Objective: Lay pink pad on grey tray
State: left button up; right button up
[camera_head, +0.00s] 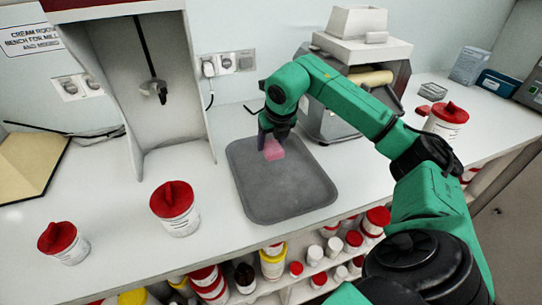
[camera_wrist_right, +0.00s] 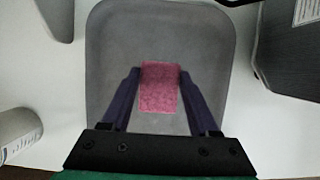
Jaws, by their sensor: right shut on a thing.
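The pink pad (camera_head: 273,150) is a small pink block at the far end of the grey tray (camera_head: 285,190). In the right wrist view the pad (camera_wrist_right: 159,88) sits between the two purple fingers of my right gripper (camera_wrist_right: 160,82), which is shut on it. The tray (camera_wrist_right: 110,40) lies below it in that view. In the head view my right gripper (camera_head: 268,138) comes down from above over the tray's back part. Whether the pad touches the tray I cannot tell. My left gripper is not in view.
Red-lidded tubs (camera_head: 174,208) stand on the white bench (camera_head: 120,240) left of the tray. A tall grey stand (camera_head: 145,110) is behind left, and a mill (camera_head: 350,75) is behind right. Shelves with several jars (camera_head: 273,262) are below the bench edge.

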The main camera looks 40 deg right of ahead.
aim_at(272, 153)
jog(key=f, duration=0.4)
jog(key=shift+s, duration=0.2)
jog(key=shift+w+f, duration=0.1)
jog(key=shift+f, duration=0.15)
jog(key=o, duration=1.2)
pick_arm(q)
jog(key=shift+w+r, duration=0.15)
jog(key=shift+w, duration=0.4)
pick_arm(e)
jog(key=shift+r, duration=0.2)
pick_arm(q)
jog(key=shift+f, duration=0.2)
pick_arm(e)
jog(key=v, duration=1.2)
